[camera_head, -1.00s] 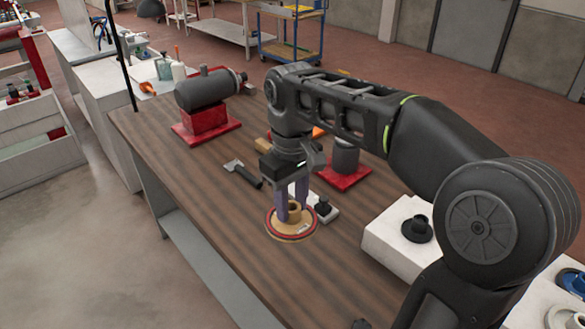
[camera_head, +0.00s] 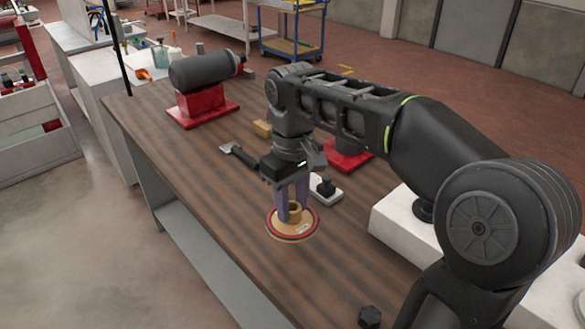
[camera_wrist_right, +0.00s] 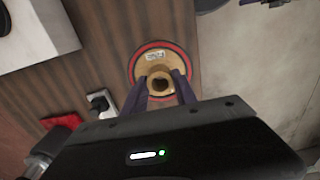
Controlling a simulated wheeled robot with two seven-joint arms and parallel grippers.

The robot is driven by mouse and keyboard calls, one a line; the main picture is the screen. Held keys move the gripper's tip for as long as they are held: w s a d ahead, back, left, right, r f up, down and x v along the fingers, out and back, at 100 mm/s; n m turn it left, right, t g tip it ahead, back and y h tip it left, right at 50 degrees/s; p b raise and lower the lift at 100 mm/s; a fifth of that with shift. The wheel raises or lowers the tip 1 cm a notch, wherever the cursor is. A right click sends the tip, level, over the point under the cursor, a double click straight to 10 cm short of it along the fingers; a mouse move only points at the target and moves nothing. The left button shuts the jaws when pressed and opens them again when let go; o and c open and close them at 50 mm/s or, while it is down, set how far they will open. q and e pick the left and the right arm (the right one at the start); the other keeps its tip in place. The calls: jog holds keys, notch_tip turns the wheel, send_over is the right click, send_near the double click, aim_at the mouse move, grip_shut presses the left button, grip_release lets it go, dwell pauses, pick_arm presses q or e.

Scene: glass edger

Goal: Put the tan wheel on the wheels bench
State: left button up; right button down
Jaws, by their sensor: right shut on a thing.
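The tan wheel (camera_head: 291,231) is a flat disc with a red ring, a small label and a raised hub. My right gripper (camera_head: 294,211) points down with its two purple fingers shut on the hub. The wheel is level over the brown wooden bench top (camera_head: 215,215); the gap beneath it is hard to judge. In the right wrist view the wheel (camera_wrist_right: 171,62) shows face on, with the fingers (camera_wrist_right: 160,86) either side of its hub. I cannot tell which surface is the wheels bench. My left gripper is not in view.
A dark motor on a red base (camera_head: 204,105) stands at the far left of the bench. A black-handled tool (camera_head: 240,156) and a small white-based device (camera_head: 325,188) lie near the wheel. A white block (camera_head: 395,232) is at right, partly behind my arm. A black knob (camera_head: 370,316) is in front.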

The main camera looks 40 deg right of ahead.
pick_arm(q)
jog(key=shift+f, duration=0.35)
pick_arm(e)
jog(key=shift+f, duration=0.4)
send_over(293, 255)
jog(key=shift+w+f, duration=0.1)
jog(key=shift+f, duration=3.05)
jog(key=shift+f, duration=1.85)
jog(key=c, duration=1)
grip_release()
jog(key=shift+a, duration=0.1)
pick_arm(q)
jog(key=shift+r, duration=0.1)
